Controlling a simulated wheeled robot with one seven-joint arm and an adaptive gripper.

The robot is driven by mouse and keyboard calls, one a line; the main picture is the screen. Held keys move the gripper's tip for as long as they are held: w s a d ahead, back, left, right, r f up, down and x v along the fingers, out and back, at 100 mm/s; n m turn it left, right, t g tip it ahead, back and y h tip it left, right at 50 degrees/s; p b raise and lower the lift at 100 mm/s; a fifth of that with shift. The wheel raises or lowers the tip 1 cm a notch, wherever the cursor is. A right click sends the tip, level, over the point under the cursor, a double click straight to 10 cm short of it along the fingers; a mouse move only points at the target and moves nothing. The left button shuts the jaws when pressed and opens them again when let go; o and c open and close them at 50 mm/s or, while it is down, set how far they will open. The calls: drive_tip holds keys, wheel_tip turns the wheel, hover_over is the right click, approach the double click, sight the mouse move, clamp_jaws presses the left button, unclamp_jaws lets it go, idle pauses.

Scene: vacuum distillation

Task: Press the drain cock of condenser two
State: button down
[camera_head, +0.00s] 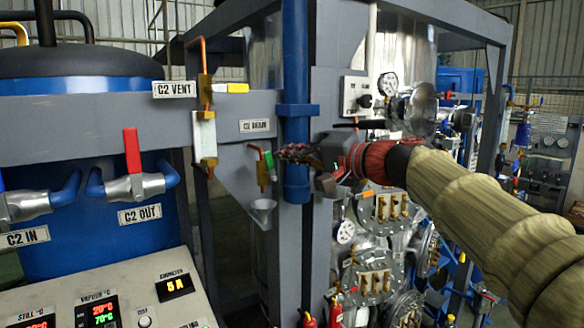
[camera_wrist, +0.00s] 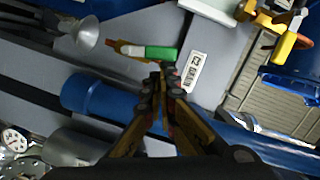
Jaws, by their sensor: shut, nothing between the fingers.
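The condenser two drain cock (camera_head: 263,170) is a small brass cock with a green handle, below the "C2 DRAIN" label (camera_head: 255,125) on a grey panel. In the wrist view the green handle (camera_wrist: 160,53) lies just beyond my fingertips, with the label (camera_wrist: 193,72) to its right. My gripper (camera_head: 284,152) reaches in from the right, across the front of the blue vertical pipe, its tips close to the green handle. In the wrist view the fingers (camera_wrist: 160,76) are shut and empty. I cannot tell whether the tips touch the handle.
The blue pipe (camera_head: 294,60) stands right of the cock. A grey funnel (camera_head: 262,205) sits below it. The C2 vent valve (camera_head: 236,88) with its yellow handle is above left. The red-handled C2 OUT valve (camera_head: 132,150) and a control panel (camera_head: 130,290) are at the left.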

sight(267, 160)
drive_tip(key=a+n+b, duration=0.1)
drive_tip(key=n+b, duration=0.1)
drive_tip(key=s+a+n+h+b, duration=0.1)
drive_tip(key=n+b, duration=0.1)
drive_tip(key=s+a+n+h+b, duration=0.1)
drive_tip(key=n+b, duration=0.1)
drive_tip(key=shift+s+a, duration=0.15)
drive_tip(key=shift+s+a+f+n+h+b, duration=0.2)
drive_tip(key=shift+a+n+b, duration=0.1)
drive_tip(key=shift+n+b, duration=0.2)
drive_tip(key=shift+s+a+f+n+h+b, duration=0.15)
drive_tip(key=shift+a+n+h+b, duration=0.1)
drive_tip(key=shift+n+b, duration=0.25)
drive_tip(key=shift+s+a+f+n+t+h+b, duration=0.2)
drive_tip(key=shift+a+n+b, duration=0.1)
drive_tip(key=shift+n+b, duration=0.2)
drive_tip(key=shift+s+a+f+n+t+h+b, duration=0.15)
drive_tip(key=shift+a+n+t+b, duration=0.15)
drive_tip(key=shift+n, duration=0.3)
